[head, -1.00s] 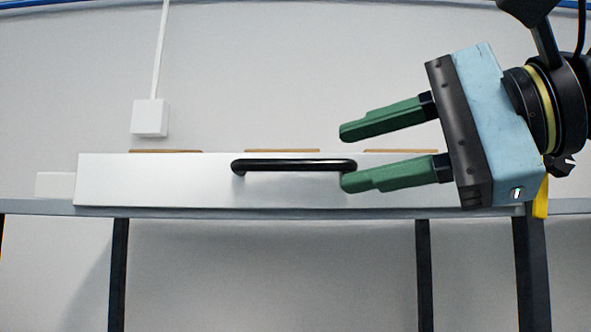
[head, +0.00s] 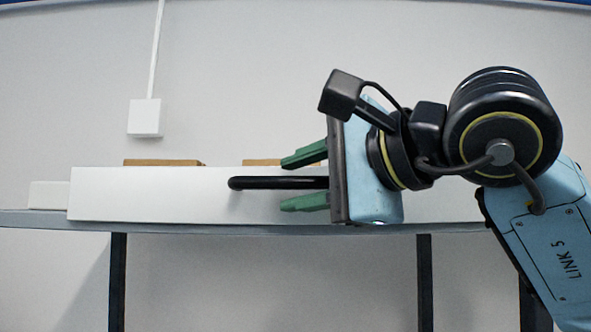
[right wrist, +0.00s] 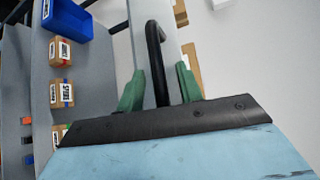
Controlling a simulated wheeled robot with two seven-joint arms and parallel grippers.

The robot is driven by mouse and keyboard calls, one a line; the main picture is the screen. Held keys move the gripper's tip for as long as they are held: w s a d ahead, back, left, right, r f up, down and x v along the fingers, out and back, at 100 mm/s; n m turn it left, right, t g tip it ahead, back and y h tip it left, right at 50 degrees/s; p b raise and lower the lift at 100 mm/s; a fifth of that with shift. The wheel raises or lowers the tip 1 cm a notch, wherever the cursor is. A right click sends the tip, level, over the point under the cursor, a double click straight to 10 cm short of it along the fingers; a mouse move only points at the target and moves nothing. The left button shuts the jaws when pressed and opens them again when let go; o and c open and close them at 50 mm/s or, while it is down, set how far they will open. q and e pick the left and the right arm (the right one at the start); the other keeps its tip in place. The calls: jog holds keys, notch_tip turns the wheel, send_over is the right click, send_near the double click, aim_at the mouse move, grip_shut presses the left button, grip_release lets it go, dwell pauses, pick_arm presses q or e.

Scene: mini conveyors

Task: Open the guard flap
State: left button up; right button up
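The guard flap (head: 150,195) is a long white panel standing along the table edge in the head view. Its black bar handle (head: 265,183) runs level across its front; it also shows in the right wrist view (right wrist: 156,60). My right gripper (head: 304,177) is open, with one green finger above the handle and one below it. In the right wrist view the handle passes between the two green fingers (right wrist: 158,88), with gaps visible on both sides. The handle's right end is hidden behind my gripper in the head view. My left gripper is not in view.
Brown boxes (head: 163,162) show just above the flap's top edge. In the right wrist view, labelled boxes (right wrist: 61,52) and a blue bin (right wrist: 68,18) stand on a grey surface to the left. A white wall box (head: 145,117) with a conduit is behind.

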jog(key=shift+w+a+f, duration=0.1)
jog(key=shift+w+a, duration=0.3)
grip_shut()
